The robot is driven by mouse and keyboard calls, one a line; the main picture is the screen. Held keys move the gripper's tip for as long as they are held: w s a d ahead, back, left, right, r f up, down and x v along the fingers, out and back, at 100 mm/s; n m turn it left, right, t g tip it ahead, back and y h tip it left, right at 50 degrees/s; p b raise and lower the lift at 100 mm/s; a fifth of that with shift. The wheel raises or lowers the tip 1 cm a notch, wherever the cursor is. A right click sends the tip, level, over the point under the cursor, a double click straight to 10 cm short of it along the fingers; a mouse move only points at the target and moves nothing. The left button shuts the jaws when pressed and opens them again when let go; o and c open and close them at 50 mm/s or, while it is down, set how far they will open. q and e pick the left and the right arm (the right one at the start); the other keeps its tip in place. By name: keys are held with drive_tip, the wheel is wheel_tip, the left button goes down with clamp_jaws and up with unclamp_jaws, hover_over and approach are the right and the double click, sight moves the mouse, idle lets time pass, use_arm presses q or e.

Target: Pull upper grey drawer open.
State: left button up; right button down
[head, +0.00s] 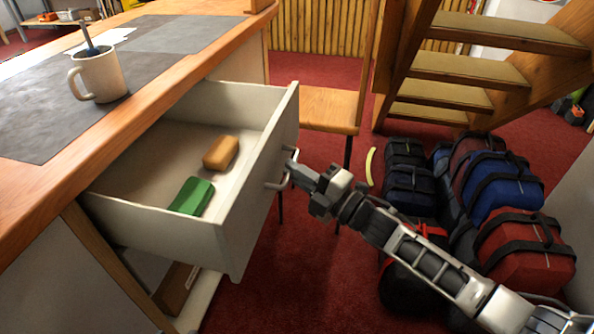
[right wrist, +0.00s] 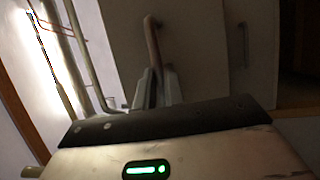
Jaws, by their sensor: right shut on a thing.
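The upper grey drawer (head: 258,190) stands pulled far out from under the wooden bench top in the head view. Inside it lie a green block (head: 192,196) and an orange-brown block (head: 221,152). My right gripper (head: 291,169) is shut on the drawer's metal bar handle (head: 277,184) at the outer side of the front. In the right wrist view, the handle (right wrist: 152,42) rises between the two fingers (right wrist: 157,88), in front of the pale drawer front. My left gripper is not in view.
A beige mug (head: 98,77) holding a tool stands on the grey mat on the bench (head: 150,112). A wooden chair (head: 328,108) stands close behind the drawer. Several bags (head: 510,190) lie right of my arm, below wooden stairs (head: 455,70). Red floor shows below the handle.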

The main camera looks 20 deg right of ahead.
drive_tip(key=c, duration=1.5)
unclamp_jaws()
use_arm(q)
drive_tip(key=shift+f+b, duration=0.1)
drive_tip(key=shift+b, duration=0.2)
use_arm(e)
drive_tip(key=v, duration=1.6)
use_arm(q)
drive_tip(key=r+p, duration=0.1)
drive_tip(key=p, duration=0.2)
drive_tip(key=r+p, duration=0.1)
drive_tip(key=p, duration=0.1)
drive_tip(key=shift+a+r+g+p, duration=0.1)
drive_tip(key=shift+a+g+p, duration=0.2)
drive_tip(key=shift+p, duration=0.1)
use_arm(e)
drive_tip(key=s+a+f+m+g+h, duration=0.2)
drive_tip(key=s+a+f+m+h, duration=0.1)
drive_tip(key=m, duration=0.8)
drive_tip(key=s+a+f+m+g+h, duration=0.2)
drive_tip(key=s+a+m+h, duration=0.4)
drive_tip(key=m, duration=0.5)
drive_tip(key=shift+s+a+f+m+g, duration=0.4)
drive_tip(key=shift+s+g, duration=0.2)
drive_tip(key=shift+s, duration=0.15)
